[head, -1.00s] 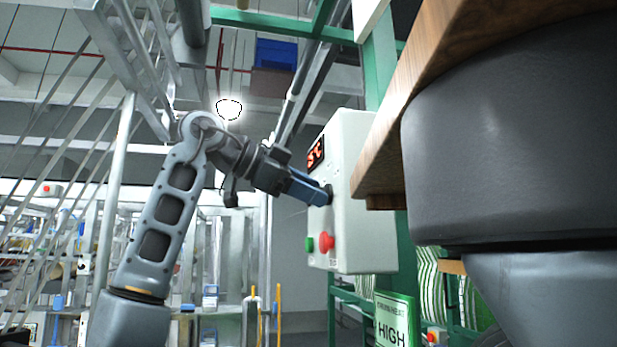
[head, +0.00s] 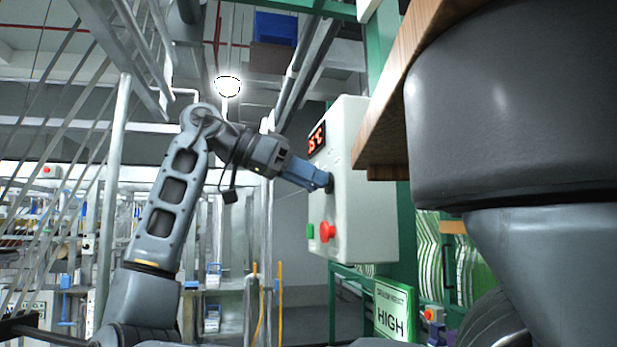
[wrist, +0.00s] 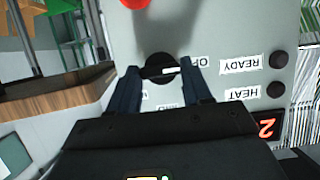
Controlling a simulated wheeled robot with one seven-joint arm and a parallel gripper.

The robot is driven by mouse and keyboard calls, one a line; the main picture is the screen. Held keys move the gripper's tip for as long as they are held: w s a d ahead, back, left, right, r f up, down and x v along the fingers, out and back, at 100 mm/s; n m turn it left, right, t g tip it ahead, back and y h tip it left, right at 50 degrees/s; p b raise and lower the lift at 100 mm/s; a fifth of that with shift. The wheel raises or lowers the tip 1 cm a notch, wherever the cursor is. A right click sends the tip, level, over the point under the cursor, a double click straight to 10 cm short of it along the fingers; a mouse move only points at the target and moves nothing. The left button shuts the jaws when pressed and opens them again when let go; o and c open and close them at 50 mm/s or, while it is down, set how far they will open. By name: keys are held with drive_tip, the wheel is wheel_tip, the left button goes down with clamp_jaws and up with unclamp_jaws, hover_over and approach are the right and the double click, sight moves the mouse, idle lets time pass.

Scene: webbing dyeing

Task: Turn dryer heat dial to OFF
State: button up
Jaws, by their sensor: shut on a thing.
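The dryer control box (head: 365,215) is a pale panel on a green frame, with a red digital display (head: 317,139) near its top. The heat dial (wrist: 160,67) is a round black knob with a white mark, seen in the wrist view beside a partly covered label starting "OF". My gripper (head: 325,182) is at the panel face, shut on the dial. In the wrist view its two blue fingers (wrist: 164,76) stand on either side of the knob. In the head view the fingers mostly hide the dial.
A red button (head: 327,231) and a green button (head: 310,231) sit below the dial. READY (wrist: 240,65) and HEAT (wrist: 241,92) labels have dark round fittings beside them. A wooden board edge (head: 385,130) juts out near the box. A green HIGH sign (head: 394,312) stands below.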

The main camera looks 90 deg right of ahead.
drive_tip(key=shift+f, duration=0.1)
idle(0.3)
drive_tip(key=o, duration=1.1)
drive_tip(key=shift+c, duration=0.2)
drive_tip(key=b+v, duration=0.1)
drive_tip(key=v, duration=0.7)
drive_tip(key=shift+d, duration=0.1)
